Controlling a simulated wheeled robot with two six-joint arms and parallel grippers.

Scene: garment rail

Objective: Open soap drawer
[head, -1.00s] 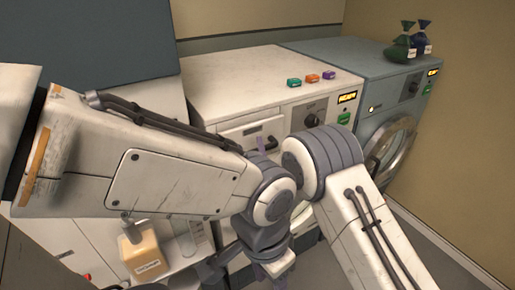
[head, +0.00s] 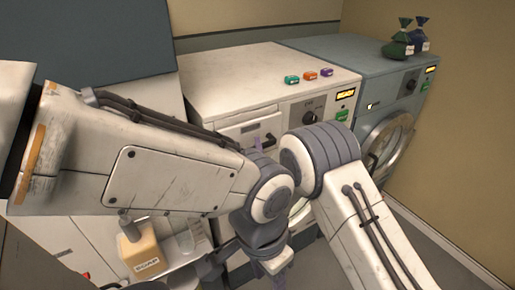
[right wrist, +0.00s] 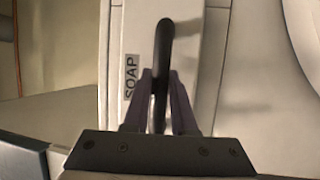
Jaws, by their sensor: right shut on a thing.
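The soap drawer (head: 243,131) is a white front at the upper left of the white washing machine's face, with a dark bar handle (head: 268,141). In the right wrist view the black handle (right wrist: 165,40) stands out from the drawer front, beside a SOAP label (right wrist: 131,77). My right gripper (right wrist: 158,88) is shut on this handle, one purple finger on each side. In the head view only a bit of the right gripper (head: 258,143) shows at the handle, behind my arm. I cannot tell whether the drawer stands out from the machine.
The white washing machine (head: 225,85) has three coloured blocks on top and a READY display. A blue-grey machine (head: 350,55) with a round door stands to its right, with two small sacks on top. A soap bottle (head: 140,250) stands at the lower left.

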